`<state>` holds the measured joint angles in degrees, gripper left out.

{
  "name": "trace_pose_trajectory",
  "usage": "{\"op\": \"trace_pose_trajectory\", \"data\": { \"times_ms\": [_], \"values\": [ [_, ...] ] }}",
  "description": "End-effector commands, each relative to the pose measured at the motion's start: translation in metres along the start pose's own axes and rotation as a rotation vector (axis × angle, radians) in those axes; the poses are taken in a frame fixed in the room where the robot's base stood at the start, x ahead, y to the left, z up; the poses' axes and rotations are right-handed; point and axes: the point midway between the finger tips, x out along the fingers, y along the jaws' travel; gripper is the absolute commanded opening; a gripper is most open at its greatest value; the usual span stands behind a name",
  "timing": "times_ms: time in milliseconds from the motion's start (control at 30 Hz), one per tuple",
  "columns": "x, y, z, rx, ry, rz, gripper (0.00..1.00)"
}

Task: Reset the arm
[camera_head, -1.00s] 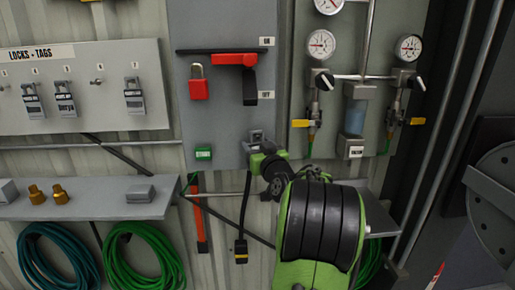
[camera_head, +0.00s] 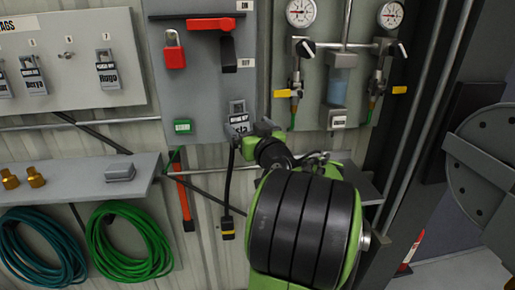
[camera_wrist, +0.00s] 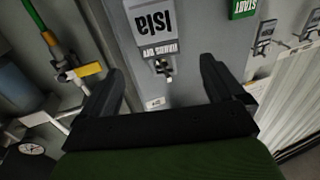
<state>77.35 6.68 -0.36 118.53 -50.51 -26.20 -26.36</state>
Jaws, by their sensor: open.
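My gripper (camera_wrist: 160,88) shows in the wrist view with its two black fingers spread wide and nothing between them. In the head view my arm hides most of the gripper, beside the lower right of the grey switch panel (camera_head: 205,95). A grey padlock with a label (camera_head: 239,117) is at that panel's lower right. In the wrist view, a label reading "Isla" upside down (camera_wrist: 152,25) lies beyond the fingertips, apart from them. A red padlock (camera_head: 174,52) hangs near the red switch handle (camera_head: 212,24).
A lock board (camera_head: 75,85) and a grey shelf (camera_head: 80,185) with brass fittings are at left. Blue and green hoses (camera_head: 130,242) hang below. Gauges (camera_head: 301,12) and pipes stand at upper right. A round grey plate (camera_head: 487,165) is at far right.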

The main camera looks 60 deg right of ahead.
Motion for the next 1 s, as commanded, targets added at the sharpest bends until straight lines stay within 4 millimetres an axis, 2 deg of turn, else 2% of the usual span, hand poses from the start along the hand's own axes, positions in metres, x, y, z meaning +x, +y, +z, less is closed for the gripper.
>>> {"op": "trace_pose_trajectory", "data": {
  "times_ms": [100,300,433,767,867,967,1000],
  "values": [
    [-0.035,-0.001,0.005,-0.001,0.003,0.002,0.95],
    [-0.075,-0.003,0.003,0.0,0.002,-0.003,0.95],
    [-0.085,-0.004,0.001,0.001,0.001,-0.006,0.95],
    [-0.085,-0.005,0.0,0.002,-0.001,-0.009,0.95],
    [-0.079,-0.029,0.006,0.01,-0.043,-0.063,0.95],
    [-0.073,-0.097,0.025,0.023,-0.177,-0.208,0.95],
    [-0.077,-0.131,0.037,0.019,-0.254,-0.278,0.95]
  ]
}}
